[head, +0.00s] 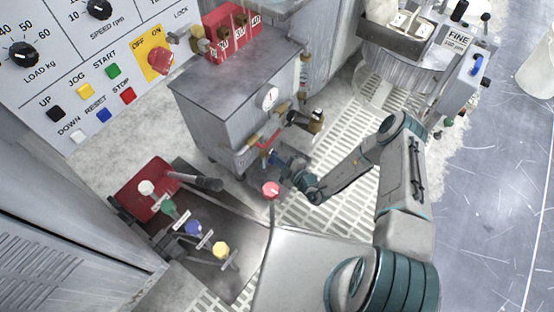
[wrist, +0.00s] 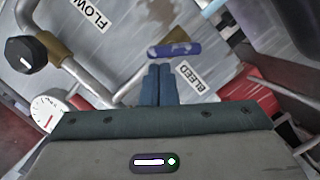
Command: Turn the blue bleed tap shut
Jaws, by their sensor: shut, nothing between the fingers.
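The blue bleed tap handle (wrist: 174,49) shows in the wrist view as a short, worn blue bar. It lies nearly level across the picture, beside the "BLEED" label (wrist: 190,78). My gripper (wrist: 158,67) has its two blue fingers together and empty, with their tips just below the left half of the bar. I cannot tell whether they touch it. In the head view my gripper (head: 273,157) is low at the front of the grey tank cabinet (head: 215,115); the tap there is too small and covered to make out.
A black knob (wrist: 26,54), a bent pipe and a gauge (wrist: 52,115) are left of my fingers in the wrist view. In the head view a red-topped post (head: 271,189) stands close to my wrist.

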